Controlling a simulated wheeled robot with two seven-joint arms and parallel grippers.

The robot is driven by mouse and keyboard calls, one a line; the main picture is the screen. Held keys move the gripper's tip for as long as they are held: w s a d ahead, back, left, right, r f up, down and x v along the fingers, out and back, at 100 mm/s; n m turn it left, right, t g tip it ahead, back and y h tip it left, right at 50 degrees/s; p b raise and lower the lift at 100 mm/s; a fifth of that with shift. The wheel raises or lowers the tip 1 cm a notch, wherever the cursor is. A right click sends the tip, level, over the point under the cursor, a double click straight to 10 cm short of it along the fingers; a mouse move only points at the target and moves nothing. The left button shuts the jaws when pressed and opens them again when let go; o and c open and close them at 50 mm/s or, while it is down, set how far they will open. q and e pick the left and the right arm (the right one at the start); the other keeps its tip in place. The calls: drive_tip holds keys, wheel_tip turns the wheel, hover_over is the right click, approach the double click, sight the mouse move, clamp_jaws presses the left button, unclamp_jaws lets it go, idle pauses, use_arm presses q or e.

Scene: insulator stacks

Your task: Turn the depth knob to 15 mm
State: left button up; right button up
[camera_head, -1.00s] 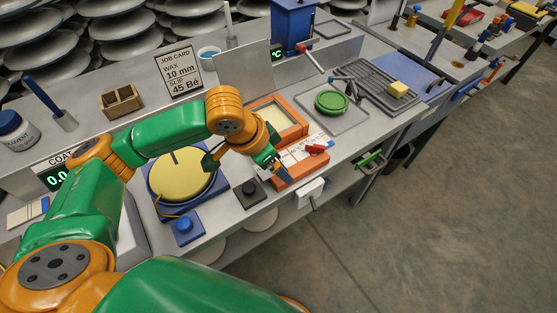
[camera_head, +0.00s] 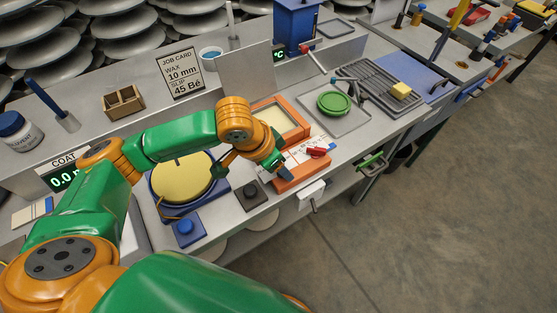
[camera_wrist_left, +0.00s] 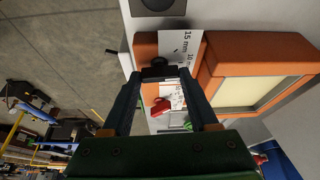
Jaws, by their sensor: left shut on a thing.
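The orange wax unit (camera_head: 297,182) stands on the bench, with a white depth scale on its top. In the left wrist view the scale (camera_wrist_left: 187,42) shows a "15 mm" mark and part of a "10" mark. A small dark knob (camera_wrist_left: 157,70) sits between my left fingertips at the orange edge beside the scale. My left gripper (camera_wrist_left: 158,77) is shut on it. In the head view the gripper (camera_head: 285,173) reaches down onto the unit's front part and hides the knob. The knob's exact setting cannot be read. My right gripper is out of view.
A red handle (camera_head: 316,152) lies close to the gripper on the right. The cream wax tray (camera_head: 278,119) is behind. A yellow disc (camera_head: 183,180) and a dark button box (camera_head: 250,194) are to the left. The job card (camera_head: 181,73) reads wax 10 mm.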

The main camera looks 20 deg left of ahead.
use_arm(q)
drive_tip(key=n+p, duration=0.2)
drive_tip(key=n+y+p, duration=0.1)
drive_tip(key=p, duration=0.2)
drive_tip(key=n+y+p, duration=0.1)
drive_tip(key=n+p, duration=0.1)
drive_tip(key=p, duration=0.1)
drive_tip(key=shift+s+d+r+n+t, duration=0.1)
drive_tip(key=shift+d+r+n+t, duration=0.2)
drive_tip(key=shift+r, duration=0.1)
drive_tip(key=shift+f+n+y+p, duration=0.3)
drive_tip(key=shift+n+y+p, duration=0.3)
drive_tip(key=shift+n+p, duration=0.95)
drive_tip(key=o, duration=1.4)
drive_tip(key=shift+f, duration=0.1)
drive_tip(key=p+v, duration=0.1)
drive_tip(key=v, duration=0.6)
drive_tip(key=shift+a, duration=0.1)
